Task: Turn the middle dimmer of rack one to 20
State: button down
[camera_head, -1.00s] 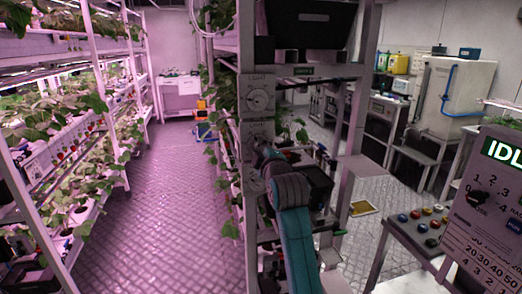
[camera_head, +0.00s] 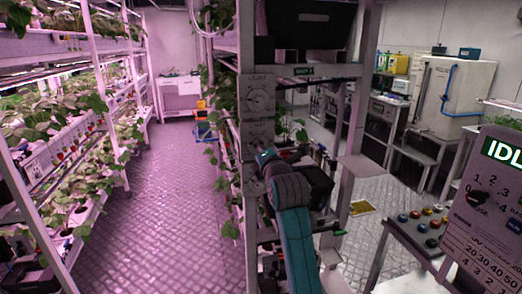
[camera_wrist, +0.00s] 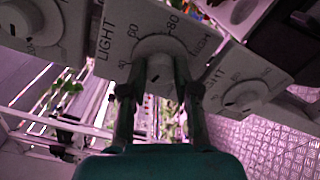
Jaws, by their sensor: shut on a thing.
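The middle dimmer (camera_wrist: 130,20) is a pale panel marked LIGHT with a round knob (camera_wrist: 160,68). Its scale shows figures around 40, 60 and 80. My gripper (camera_wrist: 162,78) is shut on this knob, one dark finger on each side. The fingers partly hide the knob, and I cannot read its setting clearly. Similar dimmers stand on either side, one at the left (camera_wrist: 18,22) and one at the right (camera_wrist: 243,95). In the head view my gripper (camera_head: 262,157) is at the rack post, below the top dimmer (camera_head: 258,96), and the arm covers the lower panels.
Leafy plants (camera_head: 222,140) grow close to the left of the post. A control panel reading IDL (camera_head: 500,152) stands at the right. The aisle floor (camera_head: 175,190) to the left is clear.

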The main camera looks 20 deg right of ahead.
jog(key=shift+f+n, duration=0.1)
jog(key=shift+n, duration=0.7)
jog(key=c, duration=0.8)
grip_release()
jog(key=shift+c, duration=0.2)
jog(key=shift+s, duration=0.1)
jog(key=s, duration=1.2)
jog(key=shift+w, duration=0.1)
